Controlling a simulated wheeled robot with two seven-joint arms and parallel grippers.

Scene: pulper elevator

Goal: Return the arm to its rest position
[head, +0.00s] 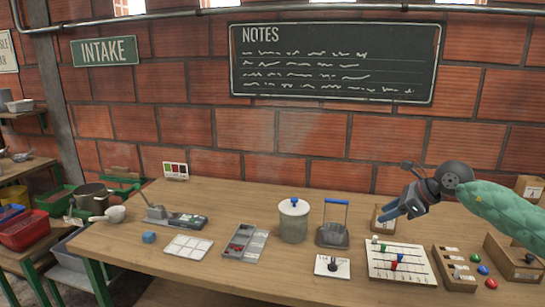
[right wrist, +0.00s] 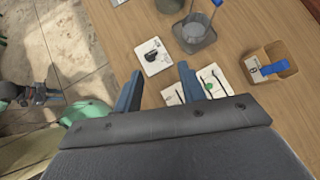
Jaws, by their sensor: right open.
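My right arm (head: 500,204) comes in from the right in the head view, in a green padded sleeve. Its gripper (head: 388,217) has blue fingers and hangs in the air above the right part of the wooden table. In the right wrist view the gripper (right wrist: 158,88) is open, its two fingers apart with nothing between them. Below it lie a white slider board (head: 400,264) and a white card with a black knob (head: 332,266).
A lidded jar (head: 293,222) and a grey container with a blue handle (head: 333,234) stand left of the gripper. Wooden boxes (head: 455,268) and several coloured knobs are at the right. The table's left part (head: 120,245) has free room.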

